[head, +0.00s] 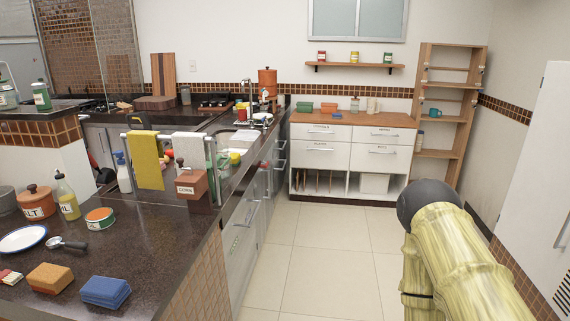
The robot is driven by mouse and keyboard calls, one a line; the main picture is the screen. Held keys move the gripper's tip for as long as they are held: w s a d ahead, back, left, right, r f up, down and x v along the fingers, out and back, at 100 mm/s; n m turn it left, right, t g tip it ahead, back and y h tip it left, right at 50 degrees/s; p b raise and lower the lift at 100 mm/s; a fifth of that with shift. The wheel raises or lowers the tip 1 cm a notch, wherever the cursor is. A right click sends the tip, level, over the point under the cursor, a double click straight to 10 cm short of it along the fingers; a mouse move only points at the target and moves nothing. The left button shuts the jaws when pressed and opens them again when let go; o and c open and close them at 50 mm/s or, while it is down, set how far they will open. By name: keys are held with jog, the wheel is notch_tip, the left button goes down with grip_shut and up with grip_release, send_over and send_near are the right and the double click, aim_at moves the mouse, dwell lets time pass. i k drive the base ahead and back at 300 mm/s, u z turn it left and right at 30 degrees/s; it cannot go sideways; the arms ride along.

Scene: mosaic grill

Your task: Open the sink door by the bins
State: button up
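The sink (245,137) is set in the dark counter in the middle of the view, with a tall tap (246,98) behind it. Below this counter runs a row of grey cabinet fronts (240,235) with bar handles, seen at a steep angle. They look shut. I cannot tell which one is the sink door. A white bin-like box (375,183) stands in the open lower part of the white drawer unit at the back; no other bins are clear. My pale, bamboo-patterned arm shows at the lower right. My gripper is not in view.
Tiled floor (335,235) lies clear between the grey fronts and my arm. The white drawer unit (352,150) closes the far end, with an open wooden shelf (440,154) beside it. The near dark counter (150,240) holds sponges, a plate and jars. A white cabinet (535,190) stands at right.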

aim_at(259, 177)
jog(key=u, duration=0.15)
jog(key=i, duration=1.35)
jog(key=z, duration=0.4)
jog(key=k, duration=0.65)
jog(key=z, duration=0.6)
jog(key=i, duration=0.9)
jog(key=u, duration=0.95)
jog(key=i, duration=0.75)
jog(key=u, duration=0.85)
